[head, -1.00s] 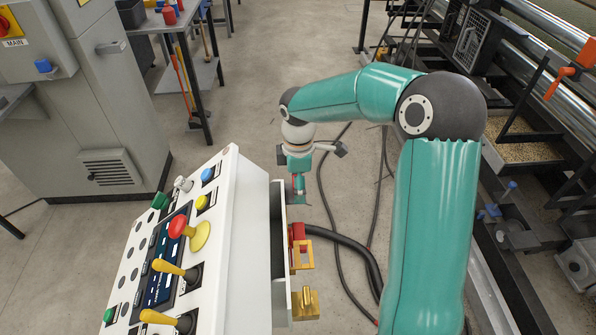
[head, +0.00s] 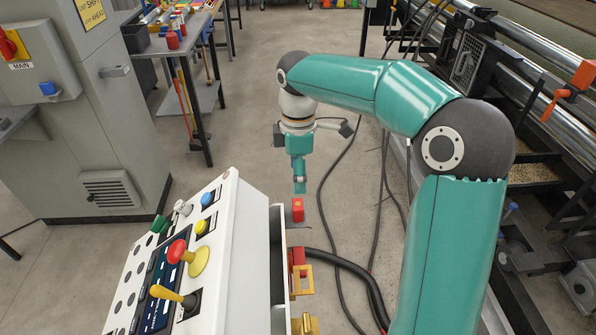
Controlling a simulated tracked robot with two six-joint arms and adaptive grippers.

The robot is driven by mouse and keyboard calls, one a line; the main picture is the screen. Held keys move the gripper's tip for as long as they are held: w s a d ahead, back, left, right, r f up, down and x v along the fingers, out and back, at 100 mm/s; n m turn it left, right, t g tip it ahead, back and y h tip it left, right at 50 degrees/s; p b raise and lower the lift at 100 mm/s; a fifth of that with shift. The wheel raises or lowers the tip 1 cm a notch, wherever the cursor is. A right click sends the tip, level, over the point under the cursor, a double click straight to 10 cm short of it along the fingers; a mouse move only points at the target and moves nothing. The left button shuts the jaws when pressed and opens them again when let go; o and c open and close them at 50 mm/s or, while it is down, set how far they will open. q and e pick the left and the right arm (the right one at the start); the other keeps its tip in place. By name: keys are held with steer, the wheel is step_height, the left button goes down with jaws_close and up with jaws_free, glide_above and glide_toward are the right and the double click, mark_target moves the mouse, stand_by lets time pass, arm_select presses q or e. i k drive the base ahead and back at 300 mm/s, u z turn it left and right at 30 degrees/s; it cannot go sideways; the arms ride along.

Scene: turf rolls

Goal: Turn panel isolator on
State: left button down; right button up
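My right arm reaches in from the right, and its teal gripper (head: 299,187) points down just beyond the console's right side. A small red block-like part (head: 297,210) shows just below the fingertips, apart from them as far as I can see. I cannot tell whether it is the panel isolator. The fingers overlap from this angle, so their opening does not show. Nearer on the same side are another red part (head: 297,257) and a yellow bracket (head: 302,280). A red and yellow switch marked MAIN (head: 10,45) is on the grey cabinet at the left. My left gripper is out of view.
The white sloping console (head: 238,240) carries a red mushroom knob (head: 176,250), a yellow lever (head: 172,296) and several buttons. Black cables (head: 335,262) run along the floor right of it. Roller machinery (head: 520,100) stands at the right. Open floor lies beyond.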

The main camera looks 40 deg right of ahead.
mark_target(296, 258)
steer(key=k, duration=1)
